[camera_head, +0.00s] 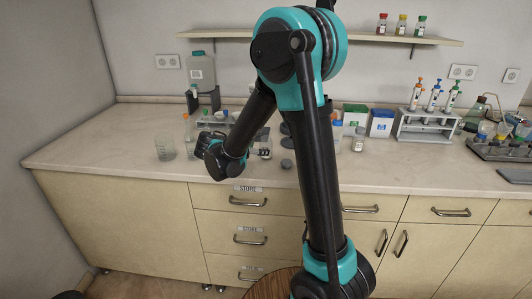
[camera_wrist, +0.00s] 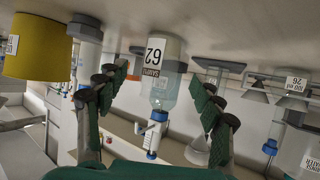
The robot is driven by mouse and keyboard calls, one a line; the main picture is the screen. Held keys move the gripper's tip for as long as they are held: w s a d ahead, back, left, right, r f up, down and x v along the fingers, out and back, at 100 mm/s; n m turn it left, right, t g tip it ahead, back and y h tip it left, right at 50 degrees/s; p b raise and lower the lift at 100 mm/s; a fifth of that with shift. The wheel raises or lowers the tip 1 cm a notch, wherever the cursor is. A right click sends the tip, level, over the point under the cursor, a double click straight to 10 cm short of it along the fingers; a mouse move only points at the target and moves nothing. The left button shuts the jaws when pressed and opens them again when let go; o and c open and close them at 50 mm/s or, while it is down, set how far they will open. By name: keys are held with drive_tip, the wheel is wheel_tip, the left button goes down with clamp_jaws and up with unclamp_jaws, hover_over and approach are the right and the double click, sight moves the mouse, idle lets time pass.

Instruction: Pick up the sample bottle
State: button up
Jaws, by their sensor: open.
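The sample bottle (camera_wrist: 168,80) is clear with a white label marked 62. It appears inverted in the wrist view, hanging from the countertop at the top of the picture. A blue band and a white nozzle-like part (camera_wrist: 152,132) show below it; I cannot tell whether they belong to it. My gripper (camera_wrist: 157,84) is open, with one green-padded finger on each side of the bottle and visible gaps to both. In the head view my gripper (camera_head: 262,153) is small and dark at the counter's middle, and the bottle there cannot be made out clearly.
In the wrist view a yellow container (camera_wrist: 35,48) and a white cylinder (camera_wrist: 88,38) stand left, and labelled glassware (camera_wrist: 295,110) stands right. In the head view a beaker (camera_head: 165,148) is left and a pipette rack (camera_head: 427,125) right. The counter's front left is clear.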

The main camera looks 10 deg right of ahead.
drive_tip(key=shift+x, duration=3)
drive_tip(key=shift+a+f, duration=0.1)
drive_tip(key=c, duration=1.3)
wheel_tip(320, 180, up, 20)
